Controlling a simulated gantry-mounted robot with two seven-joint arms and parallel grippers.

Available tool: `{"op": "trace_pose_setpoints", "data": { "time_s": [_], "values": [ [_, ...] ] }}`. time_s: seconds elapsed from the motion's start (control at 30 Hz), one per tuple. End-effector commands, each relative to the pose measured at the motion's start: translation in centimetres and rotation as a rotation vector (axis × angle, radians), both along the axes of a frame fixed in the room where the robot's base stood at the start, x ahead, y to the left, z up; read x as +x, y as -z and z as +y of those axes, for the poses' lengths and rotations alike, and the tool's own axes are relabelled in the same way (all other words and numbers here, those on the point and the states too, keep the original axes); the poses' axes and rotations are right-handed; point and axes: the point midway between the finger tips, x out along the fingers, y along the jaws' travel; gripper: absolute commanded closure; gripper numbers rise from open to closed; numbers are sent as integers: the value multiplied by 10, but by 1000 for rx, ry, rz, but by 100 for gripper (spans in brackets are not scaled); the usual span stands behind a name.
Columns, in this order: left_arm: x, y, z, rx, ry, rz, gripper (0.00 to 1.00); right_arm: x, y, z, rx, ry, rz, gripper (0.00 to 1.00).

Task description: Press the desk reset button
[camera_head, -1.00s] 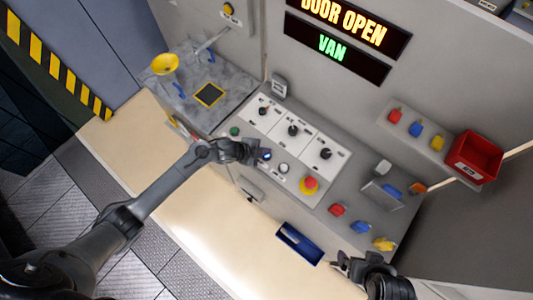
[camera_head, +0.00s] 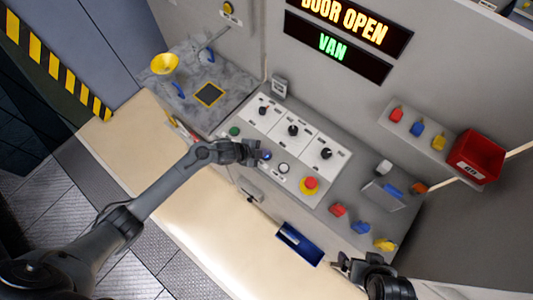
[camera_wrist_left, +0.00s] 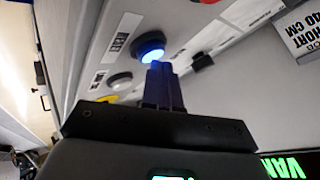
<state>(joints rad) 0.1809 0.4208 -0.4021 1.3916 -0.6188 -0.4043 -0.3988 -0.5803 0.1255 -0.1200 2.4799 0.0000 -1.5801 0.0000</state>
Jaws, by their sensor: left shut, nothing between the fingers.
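A round button with a blue light (camera_head: 267,155) is on the sloped control desk (camera_head: 229,152), between a green button and a white one. In the left wrist view the blue-lit button (camera_wrist_left: 150,46) is just ahead of my fingertips. My left gripper (camera_head: 257,154) is shut and empty, close beside this button; I cannot tell whether it touches. My right gripper (camera_head: 340,265) is at the lower right, away from the buttons, its jaws unclear.
A green button (camera_head: 234,131), a white button (camera_head: 283,168) and a red emergency knob (camera_head: 310,184) are nearby. Black rotary switches (camera_head: 293,130) stand behind. Coloured connectors (camera_head: 360,227) and a blue tray (camera_head: 299,243) are to the right. The beige front ledge (camera_head: 200,225) is mostly clear.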

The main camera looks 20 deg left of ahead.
Motion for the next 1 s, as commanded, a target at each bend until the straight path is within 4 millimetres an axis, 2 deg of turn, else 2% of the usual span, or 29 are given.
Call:
{"op": "trace_pose_setpoints", "data": {
  "time_s": [0.57,1.0],
  "values": [
    [0,8,0,1,-1,0,100,0,6,1,6,4,0,0],
    [0,3,0,1,0,1,100,0,0,2,9,5,0,0]
  ]
}}
